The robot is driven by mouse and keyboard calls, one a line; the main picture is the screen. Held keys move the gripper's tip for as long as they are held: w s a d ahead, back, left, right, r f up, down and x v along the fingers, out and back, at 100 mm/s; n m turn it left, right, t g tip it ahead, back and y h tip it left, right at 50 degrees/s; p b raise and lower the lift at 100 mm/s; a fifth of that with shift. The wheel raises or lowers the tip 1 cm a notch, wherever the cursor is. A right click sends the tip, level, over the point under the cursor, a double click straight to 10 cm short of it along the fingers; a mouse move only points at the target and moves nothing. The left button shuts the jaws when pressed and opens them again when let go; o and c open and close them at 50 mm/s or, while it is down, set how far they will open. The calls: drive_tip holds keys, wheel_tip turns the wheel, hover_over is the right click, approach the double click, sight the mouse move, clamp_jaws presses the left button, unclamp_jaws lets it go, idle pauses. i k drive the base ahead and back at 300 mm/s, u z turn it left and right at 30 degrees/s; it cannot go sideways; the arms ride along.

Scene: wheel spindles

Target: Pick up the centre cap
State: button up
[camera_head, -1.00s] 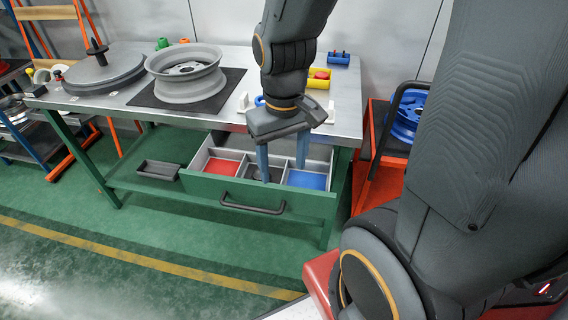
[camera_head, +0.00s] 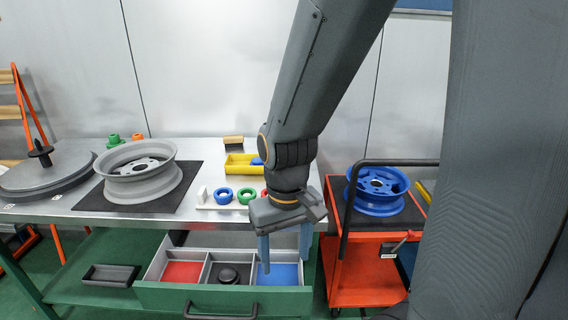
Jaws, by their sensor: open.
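A dark round piece that looks like the centre cap (camera_head: 228,275) lies in the middle compartment of the open drawer (camera_head: 222,300). My gripper (camera_head: 285,262) is open, its two blue-grey fingers pointing down and apart. Its fingers show to the right of the cap, in front of or over the blue-floored compartment (camera_head: 280,275). Nothing shows between the fingers. I cannot tell exactly how high the fingertips are above the drawer floor.
The red-floored compartment (camera_head: 183,272) is at the left. On the bench, a grey wheel (camera_head: 138,170) rests on a black mat, with coloured rings (camera_head: 223,195) and a yellow bin (camera_head: 240,170) nearby. An orange cart (camera_head: 368,268) with a blue wheel (camera_head: 378,190) stands at the right.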

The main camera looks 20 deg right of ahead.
sight(257, 161)
drive_tip(key=z, duration=0.75)
drive_tip(key=i, duration=0.8)
drive_tip(key=u, duration=0.3)
